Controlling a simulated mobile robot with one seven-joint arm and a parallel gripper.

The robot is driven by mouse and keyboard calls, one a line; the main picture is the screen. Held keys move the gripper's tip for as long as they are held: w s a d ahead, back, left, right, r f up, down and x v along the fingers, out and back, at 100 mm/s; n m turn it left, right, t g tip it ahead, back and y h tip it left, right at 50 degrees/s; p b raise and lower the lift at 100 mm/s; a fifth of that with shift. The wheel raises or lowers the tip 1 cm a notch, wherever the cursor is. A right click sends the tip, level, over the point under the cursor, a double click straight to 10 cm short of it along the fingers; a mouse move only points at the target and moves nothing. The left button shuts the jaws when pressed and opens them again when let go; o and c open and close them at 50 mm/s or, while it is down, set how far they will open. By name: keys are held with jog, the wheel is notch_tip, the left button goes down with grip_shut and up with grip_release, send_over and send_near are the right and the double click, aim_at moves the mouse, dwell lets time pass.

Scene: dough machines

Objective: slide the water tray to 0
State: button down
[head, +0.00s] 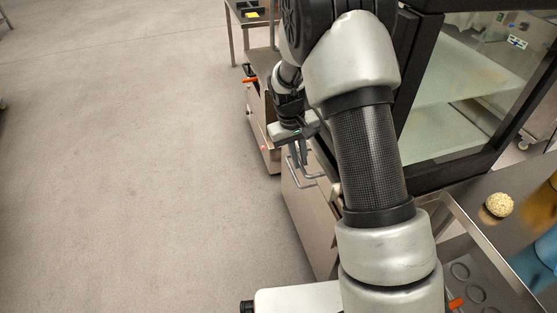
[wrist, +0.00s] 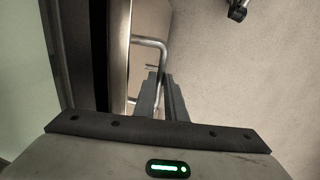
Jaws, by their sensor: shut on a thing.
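My gripper (head: 303,158) is beside the front of a steel cabinet below the glass-sided machine. In the wrist view its dark fingers (wrist: 162,98) are closed around a bent metal bar handle (wrist: 151,42). The handle also shows in the head view (head: 304,181), just below the fingers, on the front of the steel cabinet. The fingertips and the grasp itself are partly hidden. The water tray cannot be clearly told apart from the cabinet front, and no scale or 0 mark is readable.
The machine with glass panels (head: 455,85) stands right of my arm. A steel cart with orange-red parts (head: 262,118) stands beyond the gripper. A dough-like ball (head: 498,205) sits on the counter at right. The floor (head: 120,170) at left is clear.

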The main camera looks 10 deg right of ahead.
jog(key=shift+w+d, duration=0.2)
jog(key=shift+d, duration=0.6)
jog(key=c, duration=1.8)
grip_release()
jog(key=a+r+p, duration=0.1)
jog(key=r, duration=0.4)
jog(key=a+r+p, duration=0.1)
jog(key=r, duration=0.5)
jog(key=a+r+p, duration=0.1)
jog(key=r+p, duration=0.1)
jog(key=r, duration=0.4)
jog(key=shift+s+a+r, duration=0.1)
jog(key=shift+s, duration=0.25)
